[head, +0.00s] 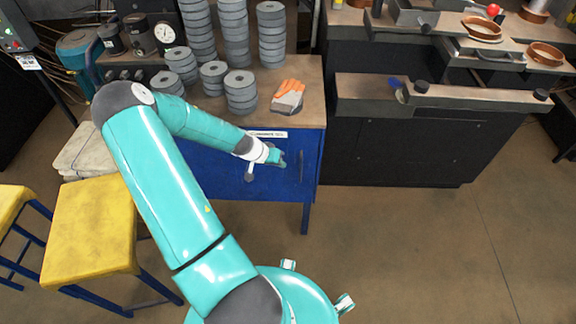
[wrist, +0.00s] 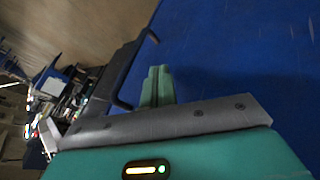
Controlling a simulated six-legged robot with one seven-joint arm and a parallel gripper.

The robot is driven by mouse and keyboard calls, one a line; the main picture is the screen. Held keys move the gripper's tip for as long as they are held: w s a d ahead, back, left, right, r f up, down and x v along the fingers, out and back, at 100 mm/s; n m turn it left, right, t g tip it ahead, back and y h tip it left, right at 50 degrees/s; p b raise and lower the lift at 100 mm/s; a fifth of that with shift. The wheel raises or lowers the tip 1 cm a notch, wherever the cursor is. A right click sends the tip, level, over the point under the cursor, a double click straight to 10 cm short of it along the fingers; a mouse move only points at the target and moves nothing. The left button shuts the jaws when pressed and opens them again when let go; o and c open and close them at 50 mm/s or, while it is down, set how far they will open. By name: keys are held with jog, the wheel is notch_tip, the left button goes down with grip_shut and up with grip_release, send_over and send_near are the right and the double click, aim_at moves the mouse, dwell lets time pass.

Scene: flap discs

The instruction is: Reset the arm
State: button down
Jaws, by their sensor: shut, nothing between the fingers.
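My gripper (head: 281,159) is at the end of my teal arm, in front of the blue cabinet (head: 225,170) below the worktop. In the wrist view the gripper's teal fingers (wrist: 158,88) are together and empty. The blue cabinet face fills the upper right of the wrist view (wrist: 240,60). A dark handle (head: 301,167) is just right of my gripper in the head view. I cannot tell whether the fingers touch the cabinet.
Yellow stools (head: 90,225) stand at the left. A dark bench (head: 400,145) stands at the right. The floor (head: 440,250) at the lower right is clear.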

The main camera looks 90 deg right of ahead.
jog(key=v, duration=0.8)
jog(key=shift+r, duration=0.35)
jog(key=shift+w+a, duration=0.2)
jog(key=w+a+r+n+t, duration=0.25)
jog(key=w+a+r, duration=0.25)
jog(key=w+a, duration=0.3)
jog(key=w+a+r+n+t+y, duration=0.1)
jog(key=w+a+r+n+t, duration=0.15)
jog(key=w+a+r, duration=0.55)
jog(key=w+a+r+n+t, duration=0.25)
jog(key=w+a, duration=0.35)
jog(key=w, duration=0.5)
jog(key=w+a+r+n+t+y, duration=0.15)
jog(key=a+r+n, duration=0.45)
jog(key=a+r, duration=0.6)
jog(key=s+a+r+n+t, duration=0.1)
jog(key=s+a+r+n, duration=0.1)
jog(key=a, duration=0.6)
jog(key=s+a+r+n+t+y, duration=0.1)
jog(key=s+a+r+n+t, duration=0.1)
jog(key=a, duration=0.7)
jog(key=s+r+n, duration=0.1)
jog(key=s+n, duration=0.1)
jog(key=n, duration=0.1)
jog(key=shift+n, duration=0.35)
